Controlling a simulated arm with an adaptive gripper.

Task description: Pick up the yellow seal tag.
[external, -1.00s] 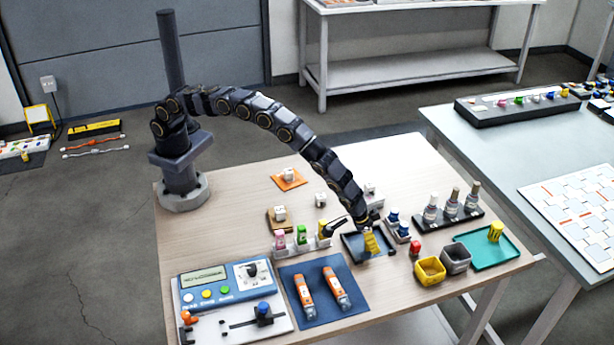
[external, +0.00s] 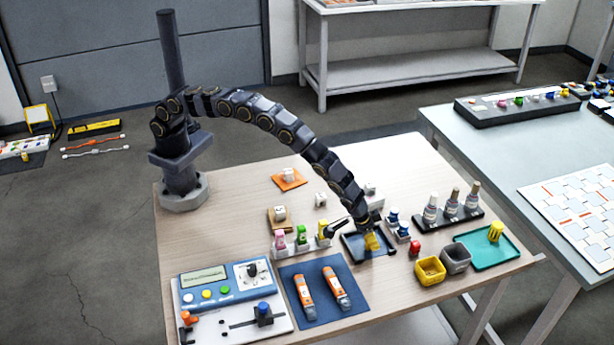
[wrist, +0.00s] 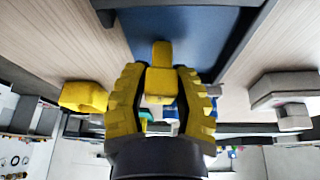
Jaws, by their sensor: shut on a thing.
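My gripper (wrist: 160,78) has yellow ridged fingers, one on each side of the yellow seal tag (wrist: 161,54). It is shut on the tag, whose narrow end sticks out beyond the fingertips in the wrist view. In the external view my gripper (external: 371,243) points down at the dark blue tray (external: 352,246). The tag cannot be told apart there from the yellow fingers. The blue tray floor (wrist: 190,28) lies beyond the tag in the wrist view; I cannot tell whether the tag still touches it.
A white rack (external: 300,246) with small coloured vials stands left of the tray. Blue-capped items (external: 403,230) and a red piece (external: 416,248) stand close on the right. Yellow (external: 430,270) and grey (external: 456,260) bins and a teal tray (external: 490,255) are farther right.

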